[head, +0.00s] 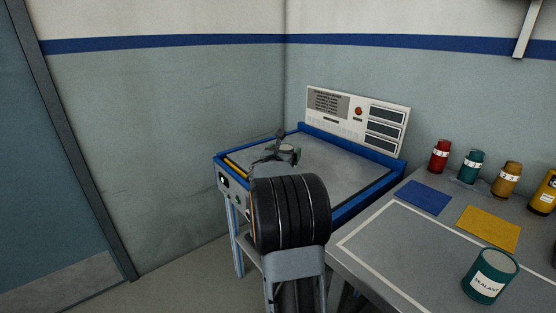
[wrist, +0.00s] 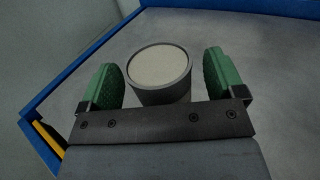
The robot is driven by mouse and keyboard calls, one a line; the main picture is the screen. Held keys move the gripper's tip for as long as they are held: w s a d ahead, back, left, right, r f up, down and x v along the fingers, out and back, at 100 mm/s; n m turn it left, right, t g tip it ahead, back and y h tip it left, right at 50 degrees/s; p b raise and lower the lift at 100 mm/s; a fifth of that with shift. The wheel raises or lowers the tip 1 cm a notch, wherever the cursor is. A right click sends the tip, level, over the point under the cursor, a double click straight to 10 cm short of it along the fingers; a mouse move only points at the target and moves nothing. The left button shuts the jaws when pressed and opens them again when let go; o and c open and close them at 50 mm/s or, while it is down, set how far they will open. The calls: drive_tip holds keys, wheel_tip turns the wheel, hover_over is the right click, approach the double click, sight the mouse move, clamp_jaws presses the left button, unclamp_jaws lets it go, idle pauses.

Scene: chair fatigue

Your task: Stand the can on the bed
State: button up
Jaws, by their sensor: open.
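A dark grey can (wrist: 160,91) with a pale round top stands, apparently upright, on the grey bed (wrist: 265,60) with blue edges. In the wrist view it lies between the two green finger pads of my gripper (wrist: 161,78), with a visible gap on each side. My gripper (head: 283,150) is open. In the head view the bed (head: 335,165) is at the middle, and my arm and gripper hide most of the can; its label is not visible. A green sealant can (head: 490,276) stands on the workbench at the right.
A control panel (head: 357,120) rises behind the bed. The workbench (head: 400,255) beside it bears a blue mat (head: 424,197), a yellow mat (head: 488,228), and a red bottle (head: 440,156) among several bottles. The bed's right part is clear.

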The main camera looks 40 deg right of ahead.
drive_tip(key=p+v, duration=0.1)
drive_tip(key=v, duration=1)
drive_tip(key=shift+a, duration=0.1)
